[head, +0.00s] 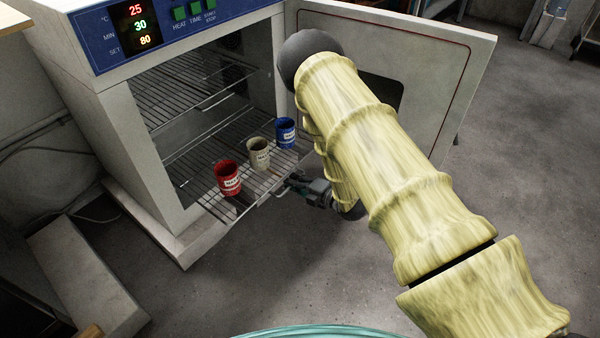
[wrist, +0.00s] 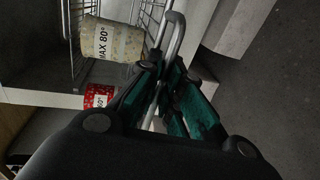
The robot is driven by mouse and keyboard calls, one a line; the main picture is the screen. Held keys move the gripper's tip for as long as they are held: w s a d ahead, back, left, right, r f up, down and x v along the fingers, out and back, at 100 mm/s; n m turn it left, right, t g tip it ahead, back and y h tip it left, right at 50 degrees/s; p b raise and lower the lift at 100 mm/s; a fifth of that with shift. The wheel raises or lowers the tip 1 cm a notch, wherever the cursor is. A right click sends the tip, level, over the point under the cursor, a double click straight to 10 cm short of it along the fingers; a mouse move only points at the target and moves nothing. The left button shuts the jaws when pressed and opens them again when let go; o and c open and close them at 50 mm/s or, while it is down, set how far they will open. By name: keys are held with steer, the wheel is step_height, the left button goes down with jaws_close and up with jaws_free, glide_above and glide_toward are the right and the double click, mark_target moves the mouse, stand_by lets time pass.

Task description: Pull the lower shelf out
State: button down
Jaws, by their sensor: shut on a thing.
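The lower shelf (head: 213,199) is a wire rack that sticks partly out of the front of the drying oven (head: 130,120). A red mug (head: 228,179), a beige mug (head: 259,154) and a blue mug (head: 286,133) stand upright on the shelf. The beige mug (wrist: 112,40) and part of the red mug (wrist: 98,96) also show in the wrist view.
The oven door (head: 440,65) stands open on the right, partly hidden by my arm. An upper wire shelf (head: 185,90) is inside the oven. A control panel (head: 150,25) with lit digits is on top. The grey floor (head: 300,270) in front is clear.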

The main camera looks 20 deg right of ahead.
steer(key=shift+s+d, duration=0.35)
steer(key=c, duration=1.6)
jaws_free()
steer(key=shift+o, duration=0.2)
steer(key=v, duration=1.2)
